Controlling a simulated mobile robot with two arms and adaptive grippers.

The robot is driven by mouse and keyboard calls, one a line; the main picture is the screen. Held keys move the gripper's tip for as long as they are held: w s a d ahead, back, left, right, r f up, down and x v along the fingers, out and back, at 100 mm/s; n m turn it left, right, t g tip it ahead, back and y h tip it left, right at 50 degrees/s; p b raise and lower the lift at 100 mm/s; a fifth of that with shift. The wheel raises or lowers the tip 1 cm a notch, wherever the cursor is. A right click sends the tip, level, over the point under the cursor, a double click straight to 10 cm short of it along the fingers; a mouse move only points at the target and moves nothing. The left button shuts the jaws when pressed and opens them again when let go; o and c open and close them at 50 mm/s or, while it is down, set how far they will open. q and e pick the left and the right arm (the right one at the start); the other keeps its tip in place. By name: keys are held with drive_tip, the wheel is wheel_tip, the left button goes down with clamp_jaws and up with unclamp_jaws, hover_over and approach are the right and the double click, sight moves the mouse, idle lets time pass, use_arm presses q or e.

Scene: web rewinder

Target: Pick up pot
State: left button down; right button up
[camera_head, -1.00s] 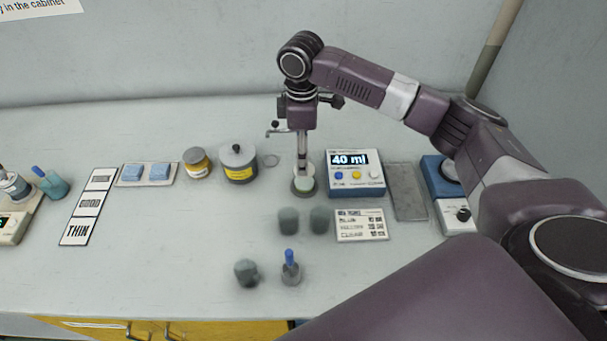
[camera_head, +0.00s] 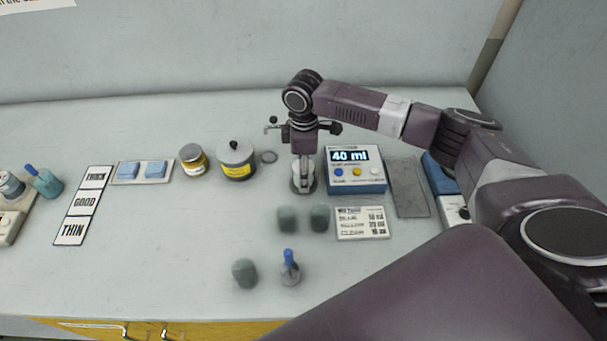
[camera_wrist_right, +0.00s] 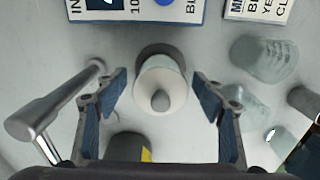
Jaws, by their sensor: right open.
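A small pale round pot (camera_wrist_right: 148,92) with a grey knob in its middle stands on a dark round base, seen from above in the right wrist view. In the head view my arm partly covers this pot (camera_head: 303,185), left of the blue display box. My right gripper (camera_wrist_right: 160,88) is open above it, one finger on each side, with gaps visible. The gripper also shows edge-on in the head view (camera_head: 303,155). A larger grey lidded pot (camera_head: 236,161) with a yellow label stands to the left, apart from the gripper. My left gripper is not in view.
The display box (camera_head: 356,170) reads 40 ml. Several translucent cups (camera_head: 288,219) and a blue-topped bottle (camera_head: 289,268) stand in front. A metal pipe (camera_wrist_right: 50,105) is close beside a finger. The front left table is clear.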

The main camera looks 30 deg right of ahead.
drive_tip(key=shift+c, duration=0.4)
drive_tip(key=c, duration=1.2)
